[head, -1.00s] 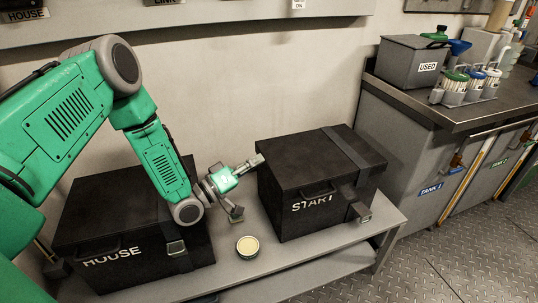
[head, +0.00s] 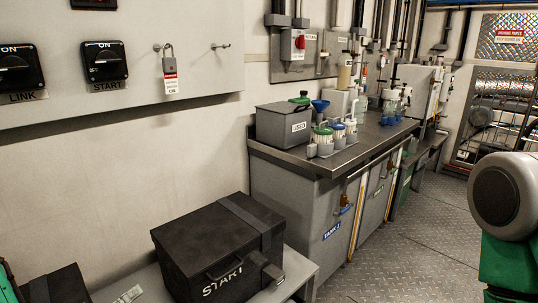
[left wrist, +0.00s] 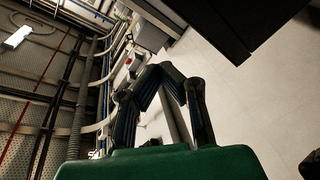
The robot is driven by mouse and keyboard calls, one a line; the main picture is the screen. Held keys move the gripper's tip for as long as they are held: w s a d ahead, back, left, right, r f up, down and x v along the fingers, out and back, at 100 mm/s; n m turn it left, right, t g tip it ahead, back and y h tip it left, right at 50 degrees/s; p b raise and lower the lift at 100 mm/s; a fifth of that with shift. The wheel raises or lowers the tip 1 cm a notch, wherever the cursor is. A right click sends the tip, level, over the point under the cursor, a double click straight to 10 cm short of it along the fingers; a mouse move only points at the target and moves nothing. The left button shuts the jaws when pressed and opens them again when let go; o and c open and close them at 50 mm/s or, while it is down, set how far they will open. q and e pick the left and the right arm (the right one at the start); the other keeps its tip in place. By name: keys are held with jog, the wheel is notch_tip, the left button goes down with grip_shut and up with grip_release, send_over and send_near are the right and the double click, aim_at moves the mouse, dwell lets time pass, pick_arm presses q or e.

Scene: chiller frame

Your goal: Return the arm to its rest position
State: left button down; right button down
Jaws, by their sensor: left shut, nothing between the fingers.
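My left arm shows in the head view only as a green piece (head: 7,284) at the bottom left corner. In the left wrist view the dark fingers of my left gripper (left wrist: 165,80) stand above the green wrist housing. They are shut with nothing held, and the gripper is clear of any object. At the right edge of the head view is a green arm link of mine with a grey round joint; the right gripper is out of view.
A black START box (head: 215,250) stands on the grey bench. Part of another black box (head: 55,287) shows at bottom left. Switches (head: 105,62) and a padlock (head: 168,62) are on the wall panel. A counter (head: 300,165) carries the USED bin (head: 285,125). The right floor is open.

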pick_arm(q)
jog(key=s+d+f+m+g+y+p, duration=0.2)
jog(key=s+d+f+m+g+y, duration=0.2)
jog(key=s+d+f+g, duration=0.55)
jog(key=s+a+f+g+y, duration=0.1)
jog(key=s+a+g, duration=0.1)
jog(key=s, duration=0.6)
jog(key=s+a+f+m+g+y+p, duration=0.1)
jog(key=s+g, duration=0.3)
jog(key=s, duration=0.4)
jog(key=shift+a+y, duration=0.4)
jog(key=shift+y, duration=0.4)
jog(key=shift+d, duration=0.2)
jog(key=shift+a, duration=0.1)
